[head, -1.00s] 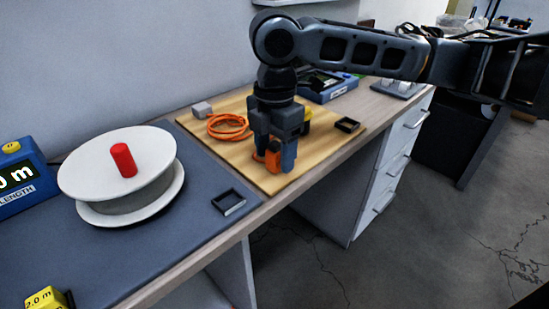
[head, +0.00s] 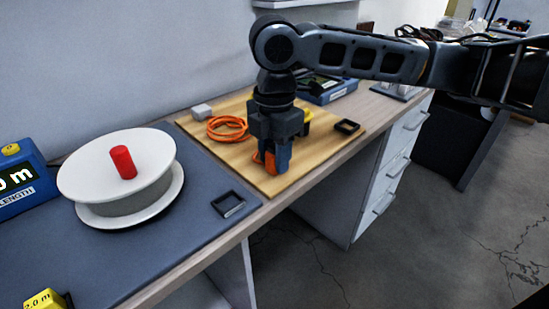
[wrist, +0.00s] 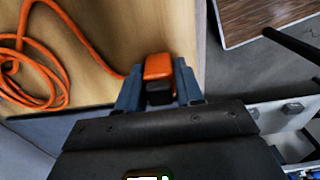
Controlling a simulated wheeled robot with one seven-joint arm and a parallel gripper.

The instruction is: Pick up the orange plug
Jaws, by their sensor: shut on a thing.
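The orange plug (wrist: 158,67) sits between the two blue-grey fingers of my gripper (wrist: 158,88) in the wrist view, with a dark part at its near end. In the head view the orange plug (head: 270,163) shows between the fingers of my gripper (head: 273,160), low over the front part of the wooden board. The gripper is shut on the plug. Whether the plug touches the board is hard to tell. An orange cable (head: 228,128) lies coiled on the board to the left, and in the wrist view the cable (wrist: 85,42) runs toward the plug.
The wooden board (head: 205,132) lies on the bench. A white reel (head: 150,150) with a red handle (head: 123,162) and a black square frame (head: 228,204) are on the dark mat to the left.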

